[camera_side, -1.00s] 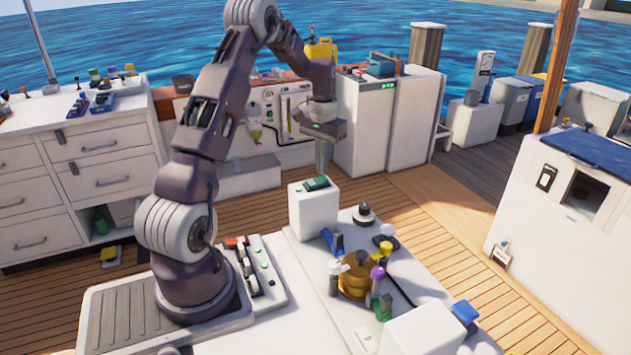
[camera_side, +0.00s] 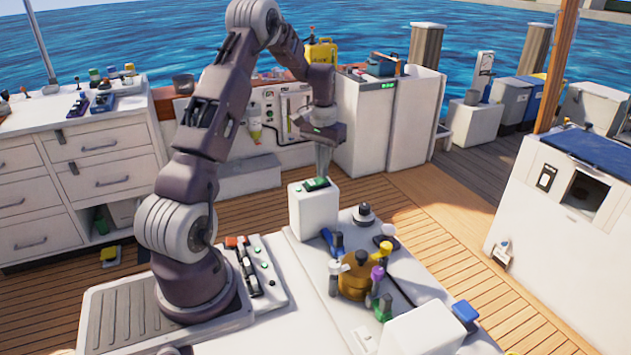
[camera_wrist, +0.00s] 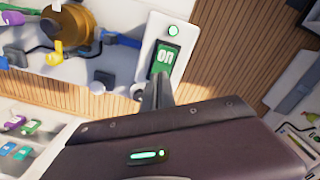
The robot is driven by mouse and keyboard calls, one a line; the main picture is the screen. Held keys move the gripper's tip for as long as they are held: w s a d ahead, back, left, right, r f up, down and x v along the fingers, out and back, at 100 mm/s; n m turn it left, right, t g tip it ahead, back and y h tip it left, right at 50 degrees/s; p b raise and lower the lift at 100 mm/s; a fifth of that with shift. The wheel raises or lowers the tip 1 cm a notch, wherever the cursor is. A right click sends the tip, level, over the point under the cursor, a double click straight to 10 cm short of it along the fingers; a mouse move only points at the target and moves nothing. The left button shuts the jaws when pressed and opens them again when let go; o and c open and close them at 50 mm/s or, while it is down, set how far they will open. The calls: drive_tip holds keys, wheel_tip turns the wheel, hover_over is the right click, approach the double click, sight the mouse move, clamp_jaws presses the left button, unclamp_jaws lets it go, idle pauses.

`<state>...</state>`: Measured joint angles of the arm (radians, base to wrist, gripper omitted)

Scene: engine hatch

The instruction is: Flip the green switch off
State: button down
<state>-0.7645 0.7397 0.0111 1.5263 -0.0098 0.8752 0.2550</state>
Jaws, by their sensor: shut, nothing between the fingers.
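The green switch (camera_side: 316,184) sits on top of a white box (camera_side: 313,212). In the wrist view the green switch (camera_wrist: 165,60) is a rocker on a white plate, with white lettering that reads ON, upside down. A small green indicator (camera_wrist: 173,30) is lit beyond it. My gripper (camera_side: 322,174) is shut and empty, pointing down directly over the switch. In the wrist view its fingertips (camera_wrist: 158,78) overlap the near end of the rocker. I cannot tell whether they touch it.
Below the box in the side view, a brass fitting (camera_side: 356,280) stands with several coloured levers. A black knob (camera_side: 364,214) and a blue-handled lever (camera_side: 330,240) are close beside the box. A panel of switches (camera_side: 255,275) lies near my base. Open wooden deck (camera_side: 420,215) is at right.

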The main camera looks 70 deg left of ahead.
drive_tip(key=shift+f, duration=0.45)
drive_tip(key=shift+r, duration=3.55)
drive_tip(key=s+d+r+m+t+y, duration=0.1)
drive_tip(key=s+d+r+m, duration=0.15)
drive_tip(key=d+r, duration=0.6)
drive_tip(key=s+d+r+m+t, duration=0.1)
drive_tip(key=s+d+r+t, duration=0.3)
drive_tip(key=d, duration=0.8)
drive_tip(key=s+d+m+h, duration=0.1)
drive_tip(key=s+d+m, duration=0.1)
drive_tip(key=s+d, duration=1)
drive_tip(key=shift+s+d+f+t, duration=0.15)
drive_tip(key=shift+s+f+t, duration=0.2)
drive_tip(key=shift+s, duration=0.9)
